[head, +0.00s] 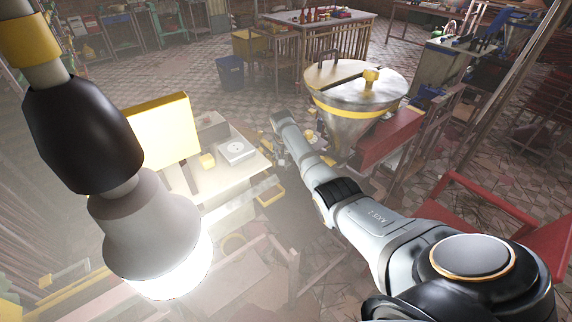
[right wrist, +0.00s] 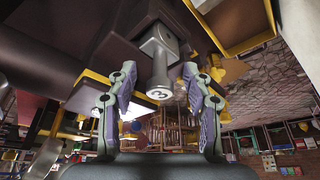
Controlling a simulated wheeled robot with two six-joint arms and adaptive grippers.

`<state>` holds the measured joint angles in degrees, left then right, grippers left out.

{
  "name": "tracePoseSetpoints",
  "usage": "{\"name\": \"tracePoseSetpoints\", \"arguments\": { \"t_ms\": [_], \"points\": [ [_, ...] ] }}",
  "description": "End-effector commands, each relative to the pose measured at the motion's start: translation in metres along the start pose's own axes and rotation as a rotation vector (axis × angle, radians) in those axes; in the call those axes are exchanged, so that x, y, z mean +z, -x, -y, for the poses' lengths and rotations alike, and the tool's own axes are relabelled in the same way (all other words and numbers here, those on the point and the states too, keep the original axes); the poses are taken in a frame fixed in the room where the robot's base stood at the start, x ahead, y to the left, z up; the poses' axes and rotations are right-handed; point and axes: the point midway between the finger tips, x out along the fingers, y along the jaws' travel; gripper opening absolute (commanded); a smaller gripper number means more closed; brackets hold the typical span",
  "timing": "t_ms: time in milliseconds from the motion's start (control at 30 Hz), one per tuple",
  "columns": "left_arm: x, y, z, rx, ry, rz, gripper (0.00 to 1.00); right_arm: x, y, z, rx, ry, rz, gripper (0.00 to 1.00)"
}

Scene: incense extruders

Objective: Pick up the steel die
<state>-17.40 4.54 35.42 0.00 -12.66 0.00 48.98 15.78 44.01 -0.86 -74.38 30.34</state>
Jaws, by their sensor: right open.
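A grey metal piece marked with a 3 on its round end, which looks like the steel die (right wrist: 158,72), shows in the right wrist view. It has a wider block-like part behind a narrower stem. My right gripper (right wrist: 159,92) is open, with one finger on each side of the stem's end. Gaps show between the fingers and the piece; I cannot tell how deep it sits between them. In the head view my right arm reaches to the right edge of the pale worktable, where the gripper is small and unclear. I cannot pick out the die there. My left gripper is out of view.
A lit hanging bulb (head: 160,240) covers the left of the head view. A yellow panel (head: 160,130), a white box (head: 237,151) and a yellow block (head: 207,161) are on the pale worktable (head: 225,184). A metal hopper (head: 350,110) stands right of my forearm.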

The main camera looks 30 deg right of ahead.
Motion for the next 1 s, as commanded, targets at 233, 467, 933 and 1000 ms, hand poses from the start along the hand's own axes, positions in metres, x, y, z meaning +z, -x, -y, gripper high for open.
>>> {"name": "tracePoseSetpoints", "arguments": {
  "t_ms": [233,467,933,1000],
  "points": [
    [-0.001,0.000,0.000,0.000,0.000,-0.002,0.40,0.000,0.000,0.000,0.000,0.000,0.000,0.21],
    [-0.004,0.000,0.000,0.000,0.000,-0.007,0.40,0.000,0.000,0.000,0.000,0.000,0.000,0.00],
    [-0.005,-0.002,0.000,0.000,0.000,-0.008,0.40,-0.008,0.015,0.000,-0.002,-0.001,-0.006,0.00],
    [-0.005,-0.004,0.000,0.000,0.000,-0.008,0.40,-0.014,0.029,0.000,-0.002,-0.001,-0.007,0.00]
  ]
}}
